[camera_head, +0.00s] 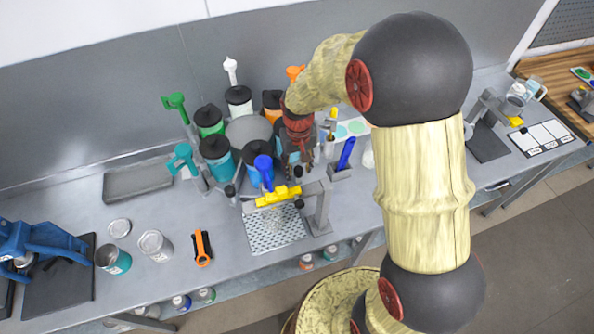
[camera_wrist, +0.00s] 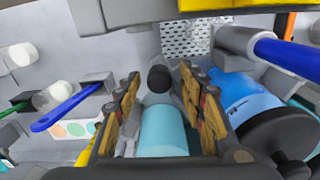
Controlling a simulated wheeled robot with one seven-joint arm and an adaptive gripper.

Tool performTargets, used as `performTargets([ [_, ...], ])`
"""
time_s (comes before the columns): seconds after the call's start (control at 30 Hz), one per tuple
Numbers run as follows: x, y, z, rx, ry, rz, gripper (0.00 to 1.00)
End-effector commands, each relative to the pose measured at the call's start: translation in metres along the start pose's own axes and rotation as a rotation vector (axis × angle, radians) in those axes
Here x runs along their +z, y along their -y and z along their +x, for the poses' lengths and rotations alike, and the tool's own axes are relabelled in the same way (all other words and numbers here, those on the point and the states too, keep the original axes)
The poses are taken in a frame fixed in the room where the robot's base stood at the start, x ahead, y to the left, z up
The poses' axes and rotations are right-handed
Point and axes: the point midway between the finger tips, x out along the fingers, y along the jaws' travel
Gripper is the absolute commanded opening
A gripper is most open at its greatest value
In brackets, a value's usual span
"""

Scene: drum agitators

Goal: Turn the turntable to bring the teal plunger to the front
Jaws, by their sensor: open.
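The turntable shows in the head view as a grey round hub (camera_head: 248,131) ringed by several black-lidded canisters with coloured plungers. The teal plunger (camera_head: 183,158) is at the left of the ring, beside a teal canister (camera_head: 217,158). The blue plunger (camera_head: 263,168) is at the front. My gripper (camera_head: 300,160) is over the right side of the ring, away from the teal plunger. In the wrist view my gripper (camera_wrist: 160,98) is open, with a dark knob (camera_wrist: 160,78) and a pale teal cylinder (camera_wrist: 163,132) showing between its fingers. I cannot tell whether they touch. My arm hides part of the ring.
A yellow-topped stand (camera_head: 278,196) and a perforated tray (camera_head: 275,232) are in front of the turntable. A grey tray (camera_head: 138,180), cans (camera_head: 155,244) and an orange-black tool (camera_head: 202,247) lie left. A blue-handled tool (camera_head: 346,154) stands at the right.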

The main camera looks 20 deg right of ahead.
Motion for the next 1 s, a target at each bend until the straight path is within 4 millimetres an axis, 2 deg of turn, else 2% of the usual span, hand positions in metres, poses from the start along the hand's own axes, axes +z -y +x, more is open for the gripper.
performTargets([
  [0.2,0.0,0.0,0.023,0.0,0.001,0.0,0.4],
  [0.57,0.0,0.0,0.028,0.0,-0.001,0.0,0.4],
  [1.0,0.0,0.0,0.027,0.0,-0.001,0.0,0.15],
])
